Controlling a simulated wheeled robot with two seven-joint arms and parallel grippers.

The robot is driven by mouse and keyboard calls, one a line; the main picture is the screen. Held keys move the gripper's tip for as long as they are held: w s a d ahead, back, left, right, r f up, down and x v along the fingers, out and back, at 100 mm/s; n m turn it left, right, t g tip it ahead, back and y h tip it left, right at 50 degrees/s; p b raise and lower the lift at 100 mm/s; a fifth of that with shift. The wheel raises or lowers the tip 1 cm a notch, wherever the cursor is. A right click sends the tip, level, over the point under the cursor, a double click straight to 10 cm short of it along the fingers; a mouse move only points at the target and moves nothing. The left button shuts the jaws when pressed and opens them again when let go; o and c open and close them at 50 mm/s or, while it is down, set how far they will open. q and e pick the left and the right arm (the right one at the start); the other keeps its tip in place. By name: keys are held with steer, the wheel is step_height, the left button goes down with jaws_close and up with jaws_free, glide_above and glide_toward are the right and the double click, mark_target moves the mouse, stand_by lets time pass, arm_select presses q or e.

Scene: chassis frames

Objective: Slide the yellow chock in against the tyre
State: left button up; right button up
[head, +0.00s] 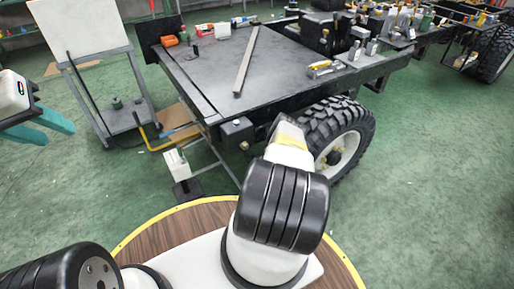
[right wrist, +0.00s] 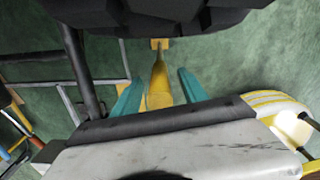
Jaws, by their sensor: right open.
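The black tyre (head: 325,118) with a white rim is under the right front of the chassis in the head view. It fills the top of the right wrist view (right wrist: 190,14). The yellow chock (right wrist: 159,82) lies on the green floor below the tyre in that view, between the two teal fingers of my right gripper (right wrist: 156,82). The fingers are apart, with a gap on each side. In the head view my right arm hides the chock and that gripper. My left gripper (head: 60,134) is at the far left, open and empty.
The chassis bed (head: 215,70) stands above the tyre and carries a long bar (head: 246,62) and small parts. A white panel on a stand (head: 82,25) is at the left. Dark frame bars (right wrist: 82,75) run left of the right gripper. Green floor right of the wheel is clear.

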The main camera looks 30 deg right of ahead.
steer(key=shift+r, duration=0.1)
steer(key=shift+r, duration=3.8)
